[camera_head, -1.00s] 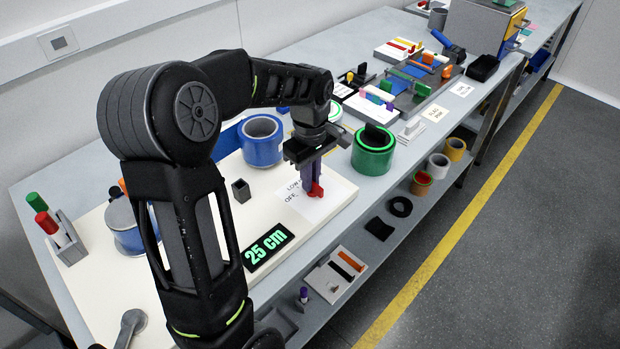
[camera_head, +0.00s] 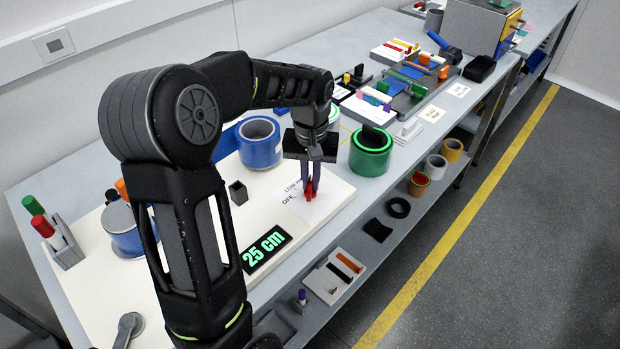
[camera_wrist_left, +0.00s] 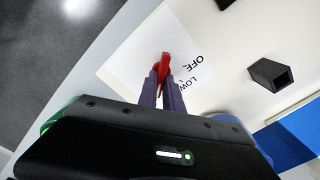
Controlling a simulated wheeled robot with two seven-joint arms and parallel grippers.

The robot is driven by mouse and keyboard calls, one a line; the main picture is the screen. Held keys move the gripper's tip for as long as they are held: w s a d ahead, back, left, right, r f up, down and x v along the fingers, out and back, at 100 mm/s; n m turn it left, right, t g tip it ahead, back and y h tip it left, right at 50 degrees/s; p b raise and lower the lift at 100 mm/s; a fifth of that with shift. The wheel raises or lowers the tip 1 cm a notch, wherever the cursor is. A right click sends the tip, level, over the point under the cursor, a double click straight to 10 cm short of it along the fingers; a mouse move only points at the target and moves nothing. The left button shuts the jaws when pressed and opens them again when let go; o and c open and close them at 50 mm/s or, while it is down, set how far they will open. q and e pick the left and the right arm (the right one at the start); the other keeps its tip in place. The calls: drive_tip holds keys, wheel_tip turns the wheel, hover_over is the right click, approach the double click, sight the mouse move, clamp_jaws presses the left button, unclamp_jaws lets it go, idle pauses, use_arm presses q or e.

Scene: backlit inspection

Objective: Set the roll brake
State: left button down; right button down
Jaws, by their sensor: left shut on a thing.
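A red knob (camera_head: 309,192) stands on a white label sheet (camera_head: 322,207) on the pale board. The sheet reads OFF and LOW, and part of a further word shows beside LOW in the head view. My left gripper (camera_head: 310,186) points down from above and is shut on the red knob, with a purple finger on either side. In the left wrist view the knob (camera_wrist_left: 164,62) sticks out beyond the two fingertips (camera_wrist_left: 160,84). The words OFF and LOW (camera_wrist_left: 190,76) lie to its right. My right gripper is not in view.
A black display (camera_head: 266,248) reads 25 cm in green. A small dark square holder (camera_head: 238,192) and a blue roll (camera_head: 260,142) stand left of the gripper. A green roll (camera_head: 371,152) stands close on the right. The bench's front edge is near.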

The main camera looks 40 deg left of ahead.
sight(311, 181)
use_arm(q)
drive_tip(key=shift+m, duration=0.6)
drive_tip(key=c, duration=1.5)
unclamp_jaws()
wheel_tip(311, 181, up, 8)
drive_tip(key=shift+f+b, duration=0.1)
drive_tip(key=shift+b, duration=0.2)
drive_tip(key=shift+d, duration=0.1)
